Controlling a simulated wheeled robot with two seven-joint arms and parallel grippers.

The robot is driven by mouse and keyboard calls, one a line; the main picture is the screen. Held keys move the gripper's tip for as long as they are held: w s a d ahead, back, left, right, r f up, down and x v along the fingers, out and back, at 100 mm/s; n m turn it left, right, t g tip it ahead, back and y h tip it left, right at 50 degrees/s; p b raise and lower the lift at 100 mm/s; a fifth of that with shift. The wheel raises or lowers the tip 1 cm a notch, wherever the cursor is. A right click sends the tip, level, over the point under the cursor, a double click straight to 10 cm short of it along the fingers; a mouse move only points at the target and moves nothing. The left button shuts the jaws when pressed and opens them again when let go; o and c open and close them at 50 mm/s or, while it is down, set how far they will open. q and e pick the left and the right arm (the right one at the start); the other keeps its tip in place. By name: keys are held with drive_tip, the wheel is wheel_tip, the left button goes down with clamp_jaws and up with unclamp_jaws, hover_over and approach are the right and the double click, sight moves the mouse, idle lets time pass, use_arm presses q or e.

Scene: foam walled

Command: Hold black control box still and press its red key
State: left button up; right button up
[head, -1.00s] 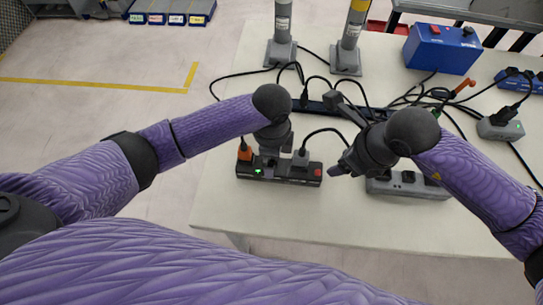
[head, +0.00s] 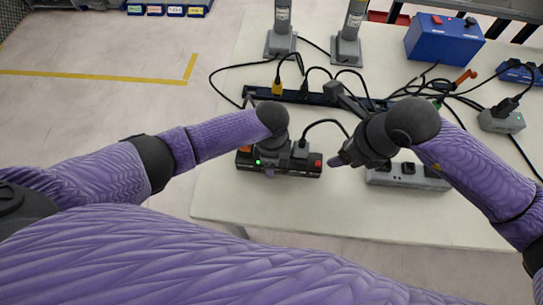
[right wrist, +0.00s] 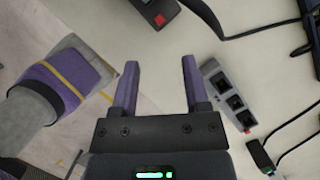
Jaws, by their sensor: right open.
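The black control box (head: 302,172) lies on the pale table in the middle of the head view. Its red key (head: 318,163) is at its right end.
A grey socket strip (head: 408,178) lies to the right, near my right gripper. A long black strip (head: 318,99) with plugs and cables runs behind. A blue box (head: 442,40) and two grey posts stand at the back. The front of the table is clear.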

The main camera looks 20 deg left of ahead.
use_arm(q)
drive_tip(key=shift+c, duration=1.2)
clamp_jaws()
use_arm(e)
clamp_jaws()
